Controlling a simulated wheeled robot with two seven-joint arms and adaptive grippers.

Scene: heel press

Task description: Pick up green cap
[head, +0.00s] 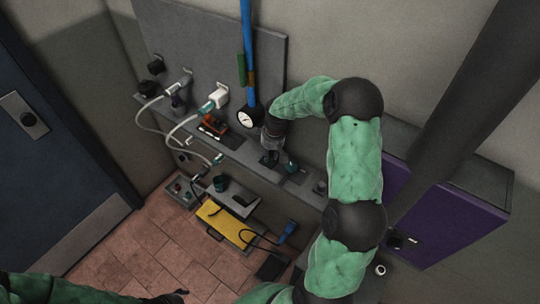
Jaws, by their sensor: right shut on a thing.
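My right gripper (272,154) reaches down to the grey wall shelf, just right of the round white gauge. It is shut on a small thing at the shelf. A small teal-green cap (291,167) shows right at its fingers, over a dark patch of the shelf. The fingers are small and dark, so the grip itself is hard to make out. My left arm comes in along the bottom left edge. Its dark end (172,297) is cut by the frame's edge, and its jaws cannot be read.
The grey shelf (318,186) carries white plugs with cables (218,99), a red-orange block (215,120) and the gauge (247,118) below a blue pipe (248,50). A purple cabinet (450,215) stands right.

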